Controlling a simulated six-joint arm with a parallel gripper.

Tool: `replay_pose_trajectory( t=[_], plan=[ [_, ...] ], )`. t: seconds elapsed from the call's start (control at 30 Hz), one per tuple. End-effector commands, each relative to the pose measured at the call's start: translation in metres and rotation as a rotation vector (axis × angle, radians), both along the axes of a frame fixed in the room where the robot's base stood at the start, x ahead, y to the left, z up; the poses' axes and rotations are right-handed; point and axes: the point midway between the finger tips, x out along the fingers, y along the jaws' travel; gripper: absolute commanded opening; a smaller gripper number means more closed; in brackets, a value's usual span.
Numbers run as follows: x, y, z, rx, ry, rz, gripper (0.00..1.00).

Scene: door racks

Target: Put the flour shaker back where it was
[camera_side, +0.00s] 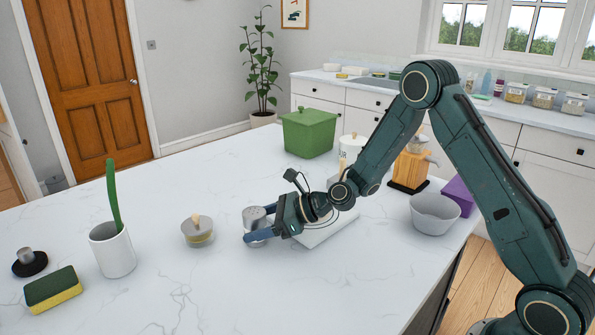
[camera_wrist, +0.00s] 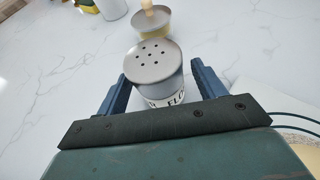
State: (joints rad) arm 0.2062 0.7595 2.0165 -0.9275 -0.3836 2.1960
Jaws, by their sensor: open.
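The flour shaker (camera_wrist: 154,66) has a metal lid with several holes and a label partly reading "FLO". It stands between the two fingers of my gripper (camera_wrist: 159,84) in the wrist view. The fingers are open, one on each side of it; a gap shows on the right, and I cannot tell whether the left finger touches. In the side view the shaker (camera_side: 254,214) is partly hidden behind my gripper (camera_side: 257,228), low over the white counter. I cannot see the shaker's base clearly.
Farther left are a white cup with a green-handled brush (camera_side: 113,250), a sponge (camera_side: 53,289) and a black round item (camera_side: 30,263). A white board (camera_side: 325,229) and grey bowl (camera_side: 434,214) lie right.

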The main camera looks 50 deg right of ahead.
Motion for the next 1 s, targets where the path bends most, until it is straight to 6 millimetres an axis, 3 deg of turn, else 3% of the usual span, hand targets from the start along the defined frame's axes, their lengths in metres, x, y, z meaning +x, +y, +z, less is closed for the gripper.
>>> replay_pose_trajectory(
  t=[0.53,1.0],
  plan=[
    [-0.058,-0.052,0.033,0.001,0.0,-0.003,0.69],
    [-0.075,-0.066,0.042,0.001,0.0,0.002,0.69]
  ],
)
